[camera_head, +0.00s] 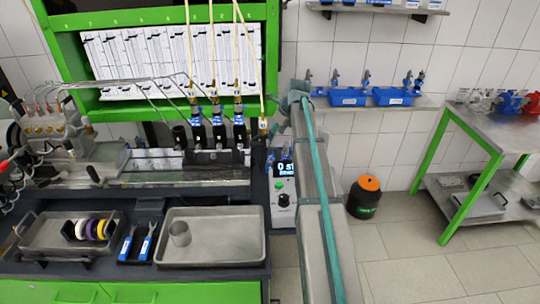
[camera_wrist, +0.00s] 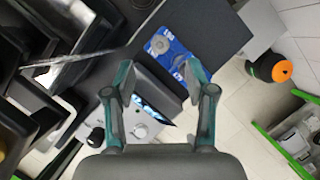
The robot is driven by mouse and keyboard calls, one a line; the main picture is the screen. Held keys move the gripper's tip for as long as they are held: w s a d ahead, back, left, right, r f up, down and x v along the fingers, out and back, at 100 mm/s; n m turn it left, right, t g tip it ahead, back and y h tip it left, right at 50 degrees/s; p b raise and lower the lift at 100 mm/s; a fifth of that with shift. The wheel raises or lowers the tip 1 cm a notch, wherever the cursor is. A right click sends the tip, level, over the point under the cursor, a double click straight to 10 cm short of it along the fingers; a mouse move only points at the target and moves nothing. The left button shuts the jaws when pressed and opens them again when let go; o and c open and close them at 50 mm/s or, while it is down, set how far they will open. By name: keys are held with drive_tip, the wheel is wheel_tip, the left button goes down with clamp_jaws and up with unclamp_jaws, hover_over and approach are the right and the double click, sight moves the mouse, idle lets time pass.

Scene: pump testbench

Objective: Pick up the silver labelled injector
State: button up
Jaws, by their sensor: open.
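No injector can be surely picked out as the silver labelled one. Several black injectors with blue labels (camera_head: 217,130) stand upright in a row on the test bench. Small silver and blue parts (camera_head: 365,77) stand on the wall shelf behind the blue bins. In the wrist view, a blue labelled piece with a round silver part (camera_wrist: 158,45) lies ahead of my gripper, between the finger lines; whether it is an injector I cannot tell. My gripper (camera_wrist: 160,72) is open, and nothing shows held between its fingers.
A control box (camera_head: 283,190) with a lit display stands at the bench's right end, below my gripper. A black bin with an orange lid (camera_head: 365,197) stands on the floor. A green-legged table (camera_head: 480,130) is at right.

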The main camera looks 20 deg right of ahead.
sight(271, 144)
drive_tip(key=shift+p+x, duration=1.45)
drive_tip(key=shift+x, duration=2.65)
drive_tip(key=shift+c, duration=0.3)
clamp_jaws()
